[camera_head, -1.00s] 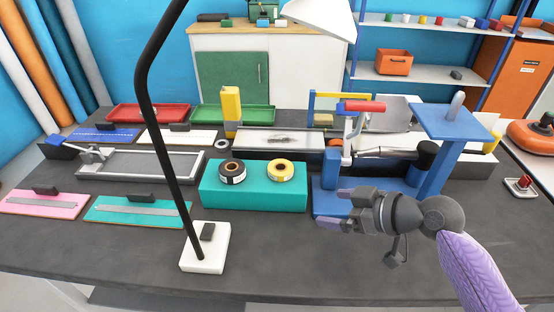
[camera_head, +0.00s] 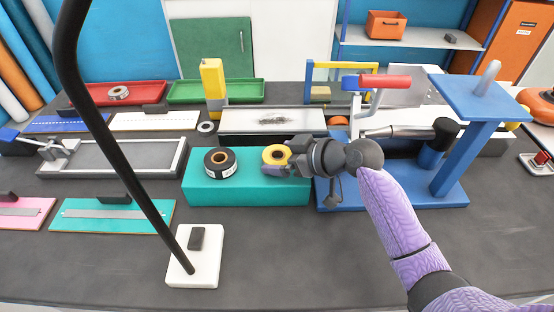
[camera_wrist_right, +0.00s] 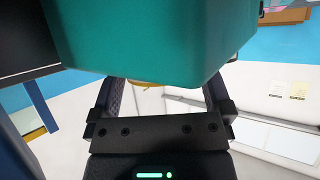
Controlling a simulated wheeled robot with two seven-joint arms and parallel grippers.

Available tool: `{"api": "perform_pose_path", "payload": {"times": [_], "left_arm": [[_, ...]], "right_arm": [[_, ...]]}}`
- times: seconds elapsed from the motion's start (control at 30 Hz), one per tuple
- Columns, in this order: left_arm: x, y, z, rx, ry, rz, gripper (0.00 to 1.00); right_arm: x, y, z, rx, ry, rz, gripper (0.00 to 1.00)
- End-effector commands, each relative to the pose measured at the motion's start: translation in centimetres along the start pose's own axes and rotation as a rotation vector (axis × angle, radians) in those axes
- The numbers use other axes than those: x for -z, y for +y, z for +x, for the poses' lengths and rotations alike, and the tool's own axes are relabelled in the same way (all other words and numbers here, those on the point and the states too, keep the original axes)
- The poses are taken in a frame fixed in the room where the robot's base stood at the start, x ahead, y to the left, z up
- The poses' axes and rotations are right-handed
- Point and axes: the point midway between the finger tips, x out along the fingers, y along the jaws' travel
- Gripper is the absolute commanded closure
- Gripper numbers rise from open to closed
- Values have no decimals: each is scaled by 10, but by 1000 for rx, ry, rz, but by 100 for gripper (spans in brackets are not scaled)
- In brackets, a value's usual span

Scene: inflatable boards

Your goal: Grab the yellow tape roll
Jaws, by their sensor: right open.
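The yellow tape roll (camera_head: 274,154) sits on the right part of the teal block (camera_head: 246,190), its right side covered by my right gripper (camera_head: 280,159). The gripper is open, with its fingers right at the roll in the head view. In the right wrist view, the two fingers (camera_wrist_right: 161,95) are spread apart beside the teal block (camera_wrist_right: 150,40). A thin yellow sliver of the roll (camera_wrist_right: 148,84) shows between them, below the block's edge. Whether the fingers touch the roll cannot be told. My left gripper is not in view.
A black tape roll (camera_head: 220,162) stands on the block just left of the yellow one. A blue press (camera_head: 455,155) stands at the right. A black lamp pole on a white base (camera_head: 208,270) rises at the left front. The dark table is clear in front.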

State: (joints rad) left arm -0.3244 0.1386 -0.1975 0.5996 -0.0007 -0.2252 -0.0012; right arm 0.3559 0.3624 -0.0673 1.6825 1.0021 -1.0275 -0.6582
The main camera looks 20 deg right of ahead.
Motion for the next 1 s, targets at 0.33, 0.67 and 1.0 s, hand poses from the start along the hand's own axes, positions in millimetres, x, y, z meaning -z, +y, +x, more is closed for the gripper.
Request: {"api": "perform_pose_path", "payload": {"times": [0.33,0.67,1.0], "left_arm": [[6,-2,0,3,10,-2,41],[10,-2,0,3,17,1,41],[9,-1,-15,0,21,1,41]], "right_arm": [[0,0,-1,0,0,0,36],[0,0,-1,0,0,0,70],[27,0,-15,0,1,-5,71]]}}
